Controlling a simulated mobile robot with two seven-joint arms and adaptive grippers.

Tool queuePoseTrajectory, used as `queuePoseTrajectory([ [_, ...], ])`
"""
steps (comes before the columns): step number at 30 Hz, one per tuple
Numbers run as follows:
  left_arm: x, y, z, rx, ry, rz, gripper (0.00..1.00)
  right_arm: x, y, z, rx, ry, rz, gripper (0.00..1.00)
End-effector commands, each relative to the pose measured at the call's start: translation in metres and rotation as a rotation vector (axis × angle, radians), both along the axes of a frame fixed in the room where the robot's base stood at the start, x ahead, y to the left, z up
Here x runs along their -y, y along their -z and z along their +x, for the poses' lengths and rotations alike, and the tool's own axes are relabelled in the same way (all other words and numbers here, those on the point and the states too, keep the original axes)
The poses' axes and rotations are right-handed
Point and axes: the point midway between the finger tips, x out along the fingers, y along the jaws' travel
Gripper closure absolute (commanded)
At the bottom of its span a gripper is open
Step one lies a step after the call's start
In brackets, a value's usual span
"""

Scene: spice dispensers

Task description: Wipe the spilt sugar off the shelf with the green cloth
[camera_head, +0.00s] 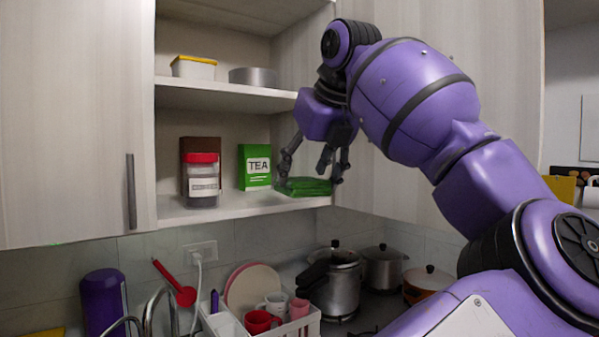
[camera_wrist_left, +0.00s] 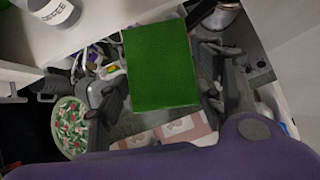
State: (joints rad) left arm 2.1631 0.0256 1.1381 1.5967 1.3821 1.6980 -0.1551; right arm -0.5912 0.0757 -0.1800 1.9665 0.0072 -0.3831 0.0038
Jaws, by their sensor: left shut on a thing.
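The folded green cloth (camera_head: 308,187) is at the right front end of the lower shelf (camera_head: 235,207). My left gripper (camera_head: 312,176) is shut on it from above, with a finger on either side. In the left wrist view the cloth (camera_wrist_left: 160,68) shows as a flat green rectangle between the fingers, over the shelf's front edge. I cannot tell whether it touches the shelf. I cannot make out any spilt sugar on the shelf; the cloth and gripper cover part of its right end. My right gripper is not in view.
A red-lidded jar (camera_head: 201,180), a brown box (camera_head: 205,148) and a green tea box (camera_head: 254,166) stand on the lower shelf, left of the gripper. The upper shelf (camera_head: 225,95) is above. Pots (camera_head: 337,285) and a dish rack (camera_head: 262,328) are below.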

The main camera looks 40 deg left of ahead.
Motion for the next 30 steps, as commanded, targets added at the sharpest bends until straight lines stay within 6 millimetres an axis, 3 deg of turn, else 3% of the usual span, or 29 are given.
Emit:
queuePoseTrajectory([
  [16,0.000,-0.003,-0.001,0.011,-0.005,0.007,0.61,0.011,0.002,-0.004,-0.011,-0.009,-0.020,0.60],
  [30,-0.043,0.000,0.008,0.009,-0.006,0.006,0.61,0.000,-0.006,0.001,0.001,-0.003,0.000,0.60],
])
